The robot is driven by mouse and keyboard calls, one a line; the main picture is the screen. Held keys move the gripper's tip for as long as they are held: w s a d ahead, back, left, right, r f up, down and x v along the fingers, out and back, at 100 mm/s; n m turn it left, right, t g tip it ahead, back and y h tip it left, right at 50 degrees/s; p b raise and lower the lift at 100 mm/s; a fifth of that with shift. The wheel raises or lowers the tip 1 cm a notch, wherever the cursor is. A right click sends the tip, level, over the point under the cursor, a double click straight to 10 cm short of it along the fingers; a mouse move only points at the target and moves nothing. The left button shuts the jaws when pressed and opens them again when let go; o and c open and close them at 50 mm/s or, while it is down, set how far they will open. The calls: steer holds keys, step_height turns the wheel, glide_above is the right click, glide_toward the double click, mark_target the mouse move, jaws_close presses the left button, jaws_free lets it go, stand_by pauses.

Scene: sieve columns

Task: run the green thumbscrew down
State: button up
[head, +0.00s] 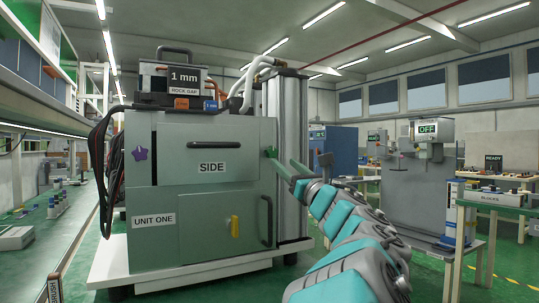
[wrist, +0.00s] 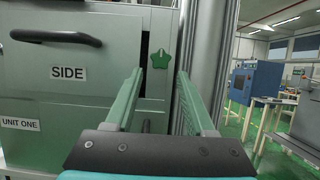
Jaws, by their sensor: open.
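The green thumbscrew (wrist: 160,59) is a star-shaped knob on the right edge of the grey cabinet front, right of the SIDE panel. It also shows in the head view (head: 270,152), close to my fingertips. My gripper (wrist: 160,74) is open, with its two long green fingers pointing at the cabinet. In the wrist view the knob appears between the fingertips, slightly above their level. Nothing is held. I cannot tell how far the tips are from the knob. The screw's shank is hidden behind its head.
A purple star knob (head: 139,153) sits on the cabinet's left edge. A dark bar handle (head: 214,145) crosses the SIDE panel, with a yellow latch (head: 234,226) below. A silver column (head: 290,130) stands close to the right finger. A grey machine marked OFF (head: 427,128) stands farther right.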

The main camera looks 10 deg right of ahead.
mark_target(273, 153)
steer(key=p+x, duration=0.1)
steer(key=x, duration=0.6)
steer(key=shift+w+r, duration=0.1)
steer(key=shift+w, duration=0.25)
steer(key=shift+c, duration=0.2)
jaws_close()
